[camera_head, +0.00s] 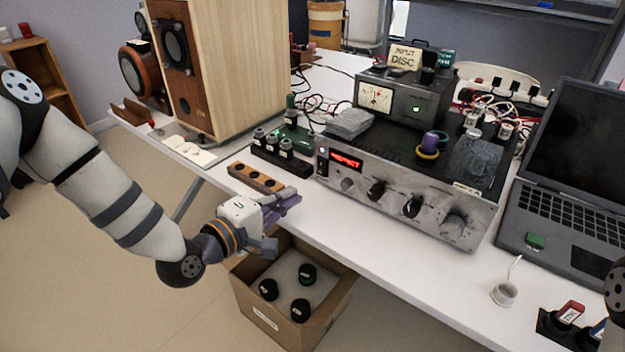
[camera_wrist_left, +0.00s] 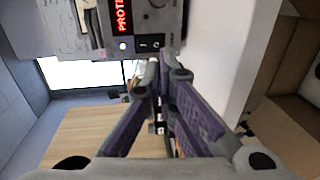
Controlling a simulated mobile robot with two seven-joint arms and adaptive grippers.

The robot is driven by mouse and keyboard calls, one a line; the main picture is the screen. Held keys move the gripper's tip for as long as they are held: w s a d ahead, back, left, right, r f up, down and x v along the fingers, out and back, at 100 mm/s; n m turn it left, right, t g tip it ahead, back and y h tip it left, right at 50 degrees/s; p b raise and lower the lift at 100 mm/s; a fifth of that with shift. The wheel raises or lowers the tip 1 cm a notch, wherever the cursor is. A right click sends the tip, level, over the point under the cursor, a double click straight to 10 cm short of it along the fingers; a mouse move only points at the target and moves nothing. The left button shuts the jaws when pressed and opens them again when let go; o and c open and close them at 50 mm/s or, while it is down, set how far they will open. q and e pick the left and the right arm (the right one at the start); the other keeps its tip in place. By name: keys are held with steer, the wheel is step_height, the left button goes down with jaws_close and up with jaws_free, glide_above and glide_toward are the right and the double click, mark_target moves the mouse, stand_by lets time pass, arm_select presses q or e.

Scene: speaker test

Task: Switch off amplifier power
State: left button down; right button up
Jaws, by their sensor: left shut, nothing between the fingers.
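The amplifier (camera_head: 353,187) is a silver-fronted unit with a dark top, standing on the white table. Its red display reads "PROTECT" and is lit; the amplifier also shows at the top of the left wrist view (camera_wrist_left: 85,38). A small black power switch (camera_wrist_left: 150,43) sits beside the display, close to a lit white indicator. My left gripper (camera_head: 292,200) is shut and empty, in front of the table edge and left of the amplifier's front. In the left wrist view its fingertips (camera_wrist_left: 161,68) point toward the switch area, apparently short of it. My right gripper is out of view.
A wooden block with holes (camera_head: 256,178) and a black stand with several knobs (camera_head: 280,152) lie left of the amplifier. A tall speaker (camera_head: 236,60) stands behind them. A cardboard box (camera_head: 326,325) is below the gripper. A laptop (camera_head: 570,190) stands right.

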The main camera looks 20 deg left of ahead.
mark_target(321, 174)
arm_select(q)
steer(key=x, duration=0.8)
steer(key=shift+w+b, duration=0.3)
steer(key=shift+b, duration=0.05)
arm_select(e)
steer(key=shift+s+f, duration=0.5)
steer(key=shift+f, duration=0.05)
